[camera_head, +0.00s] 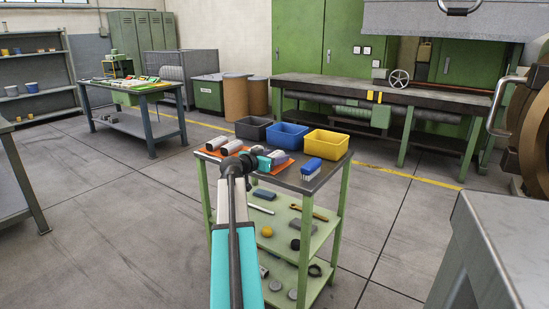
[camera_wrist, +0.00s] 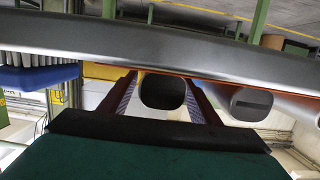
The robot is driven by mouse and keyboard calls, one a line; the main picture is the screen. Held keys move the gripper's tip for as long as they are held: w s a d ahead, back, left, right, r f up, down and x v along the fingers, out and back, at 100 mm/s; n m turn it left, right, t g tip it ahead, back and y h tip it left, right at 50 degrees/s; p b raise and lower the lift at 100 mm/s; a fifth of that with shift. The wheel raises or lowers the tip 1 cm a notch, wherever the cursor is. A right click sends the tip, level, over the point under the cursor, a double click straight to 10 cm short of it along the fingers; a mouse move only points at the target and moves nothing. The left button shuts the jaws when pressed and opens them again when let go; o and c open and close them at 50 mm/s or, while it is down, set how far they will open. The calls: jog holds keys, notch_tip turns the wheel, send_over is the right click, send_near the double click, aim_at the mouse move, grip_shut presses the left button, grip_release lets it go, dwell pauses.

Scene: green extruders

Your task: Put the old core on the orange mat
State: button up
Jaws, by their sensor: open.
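In the head view several pale cylinders with dark ends lie at the left of the cart top, among them one at the far left (camera_head: 216,143) and a neighbour (camera_head: 233,146). I cannot tell which one is the old core. The orange mat (camera_head: 286,165) is partly hidden behind my arm; in the wrist view only a thin orange strip shows. My gripper (camera_wrist: 165,80) is open. In the wrist view its two dark fingers are spread on either side of a cylinder's dark round end (camera_wrist: 163,93); contact is unclear. Another cylinder end (camera_wrist: 250,102) shows to the right.
Grey (camera_head: 254,128), blue (camera_head: 287,135) and yellow (camera_head: 325,144) bins line the cart's back edge. A blue brush (camera_head: 311,167) lies at its right end and shows in the wrist view (camera_wrist: 40,77). The cart's lower shelves hold several small items. Open floor surrounds the cart.

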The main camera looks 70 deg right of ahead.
jog(key=shift+r, duration=0.1)
jog(key=v, duration=1.2)
jog(key=shift+p, duration=0.3)
dwell(0.5)
